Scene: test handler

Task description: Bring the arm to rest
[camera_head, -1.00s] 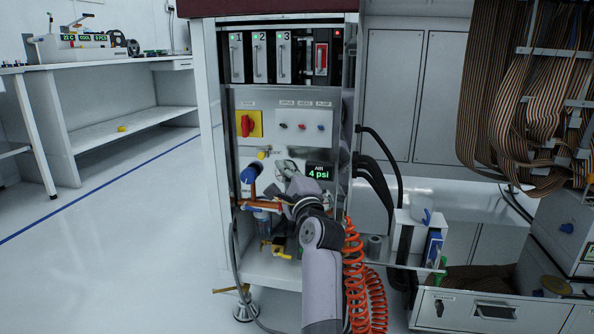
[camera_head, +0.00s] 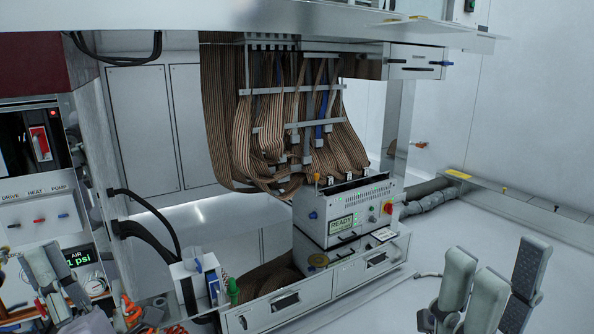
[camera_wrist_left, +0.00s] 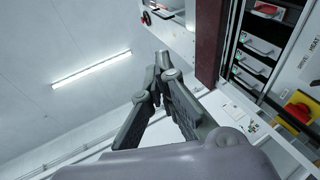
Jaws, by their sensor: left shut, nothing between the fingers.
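My left gripper (camera_head: 45,270) is at the lower left of the head view, in front of the cabinet's lower panel. In the left wrist view its fingertips (camera_wrist_left: 161,70) come together, shut, with nothing between them. The wrist view is tilted and looks past the fingers to a ceiling light and the cabinet front.
The cabinet's air display (camera_head: 84,257) reads 1 psi. Ribbon cables (camera_head: 270,120) hang to a white unit (camera_head: 345,212) showing READY on a drawer base (camera_head: 286,300). Black hoses (camera_head: 148,232) run beside the cabinet. White floor (camera_head: 450,225) is open at right.

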